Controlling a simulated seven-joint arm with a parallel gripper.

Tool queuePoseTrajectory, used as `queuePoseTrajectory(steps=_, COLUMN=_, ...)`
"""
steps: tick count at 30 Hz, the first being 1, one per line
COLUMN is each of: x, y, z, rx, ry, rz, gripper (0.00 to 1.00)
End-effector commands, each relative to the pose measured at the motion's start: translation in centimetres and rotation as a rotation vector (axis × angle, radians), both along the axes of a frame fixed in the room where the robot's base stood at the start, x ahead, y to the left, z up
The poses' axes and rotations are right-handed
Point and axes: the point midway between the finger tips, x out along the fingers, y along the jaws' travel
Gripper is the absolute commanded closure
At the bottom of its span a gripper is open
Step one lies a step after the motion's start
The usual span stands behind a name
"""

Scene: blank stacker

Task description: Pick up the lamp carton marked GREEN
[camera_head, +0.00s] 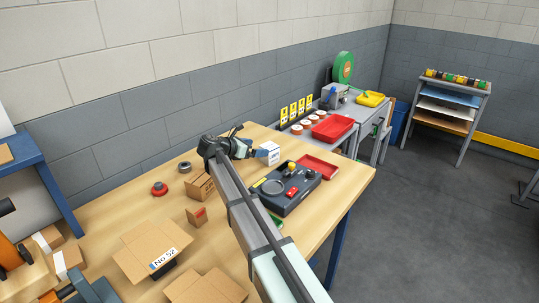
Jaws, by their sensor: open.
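A small white carton (270,154) stands on the wooden table (325,218) near its back edge. It carries dark print too small to read, so I cannot tell whether it says GREEN. My gripper (252,152) is open just left of this carton, its tips close to the carton's left side. I cannot tell whether they touch it. A small brown carton (197,216) with a red mark stands nearer on the table. A larger brown carton (201,186) is partly hidden by my arm.
A dark tester panel (290,190) and a red tray (318,166) lie right of my arm. An open carton marked No 52 (150,250) lies in front. A red knob (159,188) and a grey ring (185,167) lie at the back left.

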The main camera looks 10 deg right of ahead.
Motion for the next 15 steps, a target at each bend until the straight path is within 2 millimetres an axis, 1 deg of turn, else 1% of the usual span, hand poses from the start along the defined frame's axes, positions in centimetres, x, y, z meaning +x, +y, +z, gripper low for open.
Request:
queuePoseTrajectory(steps=6, x=1.9, y=-2.6, z=-1.3, rx=-0.002, ry=0.0, rz=-0.001, gripper=0.06)
queuePoseTrajectory(steps=9, x=2.5, y=-3.4, z=-1.7, rx=-0.002, ry=0.001, rz=0.002, gripper=0.06)
queuePoseTrajectory(steps=15, x=3.0, y=-4.1, z=-2.0, rx=-0.002, ry=0.0, rz=0.002, gripper=0.06)
